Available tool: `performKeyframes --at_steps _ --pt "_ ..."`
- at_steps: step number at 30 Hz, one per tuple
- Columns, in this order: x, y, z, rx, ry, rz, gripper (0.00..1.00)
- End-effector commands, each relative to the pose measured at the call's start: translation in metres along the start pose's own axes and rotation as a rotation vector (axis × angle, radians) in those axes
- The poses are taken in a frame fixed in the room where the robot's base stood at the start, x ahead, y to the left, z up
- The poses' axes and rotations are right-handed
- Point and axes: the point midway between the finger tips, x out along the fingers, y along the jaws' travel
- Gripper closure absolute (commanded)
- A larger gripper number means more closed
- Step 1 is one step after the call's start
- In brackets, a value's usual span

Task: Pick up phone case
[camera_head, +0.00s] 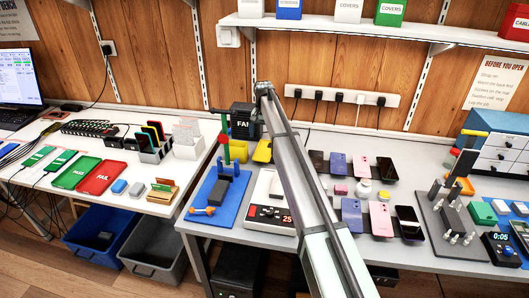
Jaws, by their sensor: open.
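Several flat phone-shaped pieces lie in two rows on the right table. The front row has a purple one (352,217), a pink one (381,219) and a dark one (409,222). I cannot tell which of them is a phone case. My arm reaches up from the bottom, left of these rows, and bends near the wall. My gripper's fingers do not show; my arm hides that area.
A blue fixture (205,213) and a scale reading 25 (270,215) stand left of my arm. A grey fixture (449,238) and a drawer cabinet (497,150) stand right. A black bin marked FAI (243,121) is at the back. A shelf (340,24) hangs above.

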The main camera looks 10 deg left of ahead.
Motion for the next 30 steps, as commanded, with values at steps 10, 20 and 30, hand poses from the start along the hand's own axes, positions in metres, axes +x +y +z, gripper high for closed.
performKeyframes --at_steps 10,20,30 --pt "0.024 0.001 0.0 0.0 0.0 0.0 0.0" --pt "0.064 0.004 0.001 -0.001 0.001 0.0 0.0" --pt "0.068 0.004 0.0 -0.001 0.003 0.0 0.06"
